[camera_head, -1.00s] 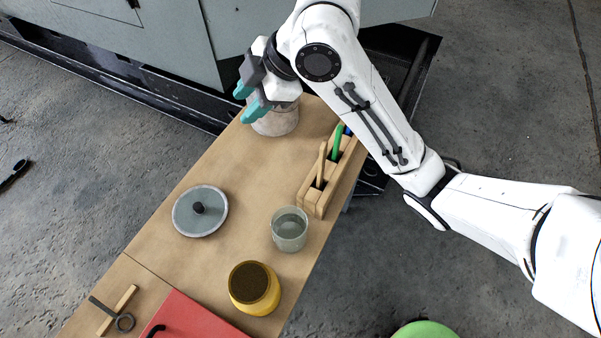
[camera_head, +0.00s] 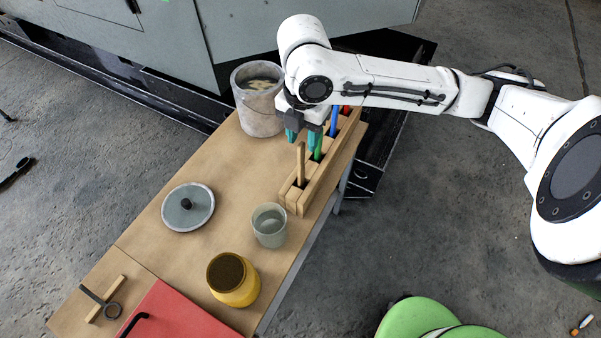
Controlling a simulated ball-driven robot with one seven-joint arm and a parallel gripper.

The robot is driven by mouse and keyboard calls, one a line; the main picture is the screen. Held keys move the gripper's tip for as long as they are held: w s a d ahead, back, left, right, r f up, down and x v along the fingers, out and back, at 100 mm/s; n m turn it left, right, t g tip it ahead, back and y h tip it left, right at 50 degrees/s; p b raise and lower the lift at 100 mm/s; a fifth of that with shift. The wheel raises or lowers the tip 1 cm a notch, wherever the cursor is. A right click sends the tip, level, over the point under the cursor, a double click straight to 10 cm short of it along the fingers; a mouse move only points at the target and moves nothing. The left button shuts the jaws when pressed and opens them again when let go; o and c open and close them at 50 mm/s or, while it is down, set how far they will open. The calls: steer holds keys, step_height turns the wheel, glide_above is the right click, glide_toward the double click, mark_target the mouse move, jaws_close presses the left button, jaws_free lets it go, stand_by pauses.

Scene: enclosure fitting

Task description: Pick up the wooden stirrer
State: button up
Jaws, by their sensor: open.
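The wooden stirrer (camera_head: 301,162) stands upright in the near slot of the wooden rack (camera_head: 321,186) on the bench. Its lower end is hidden inside the rack. My gripper (camera_head: 303,139) points down with its teal fingertips apart, just behind the stirrer's upper end in the picture. One fingertip shows to the upper left of the stirrer and the other to its right, by the green handle. I cannot tell whether either finger touches the stirrer. Nothing shows held between the fingers.
A green handle (camera_head: 318,152), a blue handle (camera_head: 333,122) and a red one stand in the same rack. A grey pot (camera_head: 258,118) is at the back left. A glass (camera_head: 269,232), yellow jar (camera_head: 234,285) and round lid (camera_head: 188,207) stand nearer.

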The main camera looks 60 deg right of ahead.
mark_target(301, 152)
steer(key=shift+w+f+p, duration=0.15)
steer(key=shift+f+p, duration=0.35)
steer(key=shift+f, duration=2.4)
steer(key=shift+c, duration=0.2)
jaws_close()
